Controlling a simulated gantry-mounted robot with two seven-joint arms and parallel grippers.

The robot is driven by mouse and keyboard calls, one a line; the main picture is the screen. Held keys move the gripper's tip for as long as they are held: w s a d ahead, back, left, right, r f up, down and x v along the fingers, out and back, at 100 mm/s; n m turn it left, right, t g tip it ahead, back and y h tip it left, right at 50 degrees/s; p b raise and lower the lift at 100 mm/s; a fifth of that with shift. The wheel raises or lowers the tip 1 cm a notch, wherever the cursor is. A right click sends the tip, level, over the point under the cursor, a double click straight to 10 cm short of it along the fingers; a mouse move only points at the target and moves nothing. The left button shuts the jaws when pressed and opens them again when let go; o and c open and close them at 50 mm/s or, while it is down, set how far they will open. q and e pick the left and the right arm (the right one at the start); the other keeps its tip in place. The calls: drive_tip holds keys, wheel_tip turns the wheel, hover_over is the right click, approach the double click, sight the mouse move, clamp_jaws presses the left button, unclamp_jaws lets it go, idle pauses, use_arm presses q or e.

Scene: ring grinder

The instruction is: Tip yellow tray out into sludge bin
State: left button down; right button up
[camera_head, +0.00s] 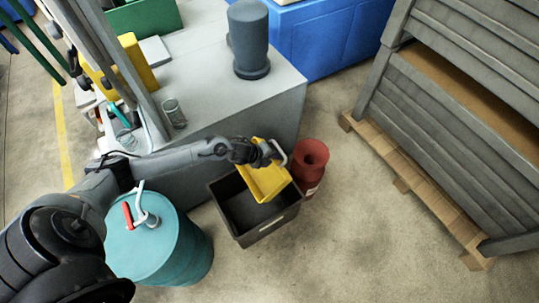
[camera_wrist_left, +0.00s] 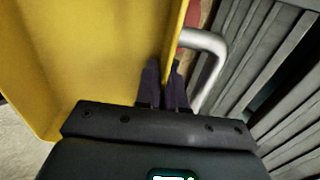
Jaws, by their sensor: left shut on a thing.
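The yellow tray (camera_head: 268,186) hangs over the far right part of the dark grey open bin (camera_head: 279,222) and looks tilted. My left gripper (camera_head: 272,156) is shut on the tray's wall near a pale curved handle. In the left wrist view, the dark fingers (camera_wrist_left: 164,84) pinch the edge of the yellow tray (camera_wrist_left: 85,60), with the handle (camera_wrist_left: 212,48) just to the right. I cannot make out any contents in the tray. The bin's visible inside is dark and its far part is hidden by the tray. My right gripper is not in view.
A red flared container (camera_head: 311,165) stands close right of the bin. A teal drum (camera_head: 175,245) stands at its left, under my left arm. A grey cabinet (camera_head: 215,105) is behind. A wooden pallet (camera_head: 425,195) with grey crates is at right. Floor at front right is clear.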

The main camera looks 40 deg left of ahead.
use_arm(q)
drive_tip(key=w+g, duration=0.1)
drive_tip(key=w+d+g+p, duration=0.1)
drive_tip(key=g, duration=0.1)
drive_tip(key=shift+w+f+y, duration=0.1)
drive_tip(key=shift+w+y, duration=0.1)
drive_tip(key=shift+y, duration=0.2)
drive_tip(key=f+g+b, duration=0.1)
drive_tip(key=w+f+g+y+b, duration=0.1)
drive_tip(key=g+b, duration=0.1)
drive_tip(key=w+f+g+b, duration=0.1)
drive_tip(key=g+b, duration=0.1)
drive_tip(key=shift+d+f, duration=0.15)
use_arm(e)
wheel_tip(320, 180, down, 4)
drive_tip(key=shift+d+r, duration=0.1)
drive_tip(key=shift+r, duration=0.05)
